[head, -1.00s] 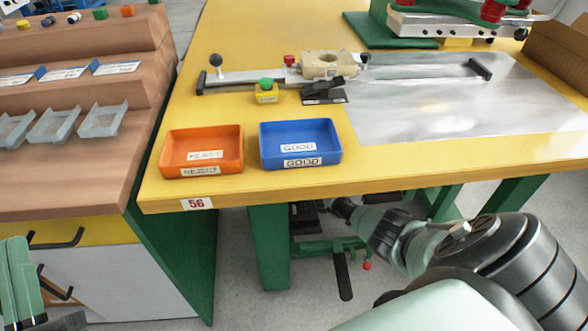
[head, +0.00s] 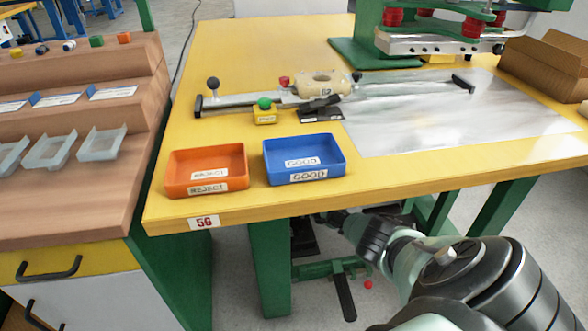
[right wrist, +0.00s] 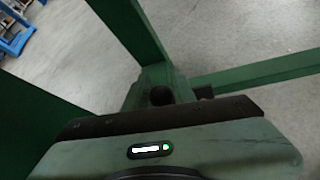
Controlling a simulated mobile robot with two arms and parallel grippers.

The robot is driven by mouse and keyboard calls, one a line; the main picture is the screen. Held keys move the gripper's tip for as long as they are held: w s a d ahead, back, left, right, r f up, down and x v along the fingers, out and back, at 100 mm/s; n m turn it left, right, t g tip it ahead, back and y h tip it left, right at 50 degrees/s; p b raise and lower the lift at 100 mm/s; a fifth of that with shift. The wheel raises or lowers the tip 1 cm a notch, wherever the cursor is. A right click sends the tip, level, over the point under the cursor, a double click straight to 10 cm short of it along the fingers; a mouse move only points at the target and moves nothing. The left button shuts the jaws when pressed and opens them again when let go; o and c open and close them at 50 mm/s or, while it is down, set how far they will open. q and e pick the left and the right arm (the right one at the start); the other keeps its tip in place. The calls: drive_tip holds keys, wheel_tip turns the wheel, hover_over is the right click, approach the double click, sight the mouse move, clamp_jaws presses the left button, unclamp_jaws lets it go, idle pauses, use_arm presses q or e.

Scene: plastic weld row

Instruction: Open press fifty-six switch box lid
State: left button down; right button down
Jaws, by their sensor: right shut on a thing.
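The press table (head: 190,130) has a yellow top and a 56 label (head: 204,222) on its front edge. A dark box-like thing (head: 304,241) shows under it; I cannot tell whether it is the switch box, and no lid can be made out. My right arm reaches in under the front edge, where the head view loses the hand. My right gripper (right wrist: 160,114) fills the lower right wrist view. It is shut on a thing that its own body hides. A dark round part (right wrist: 161,95) shows just beyond it, by a green post. My left gripper is out of view.
A blue GOOD tray (head: 337,164) and an orange REJECT tray (head: 178,183) stand near the front edge. Green table legs (head: 268,270) and a black pedal-like lever (head: 344,297) are close to my right arm. A wooden stepped bench (head: 90,185) stands at left.

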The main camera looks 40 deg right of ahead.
drive_tip(key=shift+s+a+f, duration=0.1)
drive_tip(key=shift+a+f, duration=0.4)
drive_tip(key=shift+a, duration=0.05)
idle(0.4)
drive_tip(key=c, duration=1.2)
unclamp_jaws()
drive_tip(key=shift+o, duration=0.2)
drive_tip(key=shift+d+r, duration=0.1)
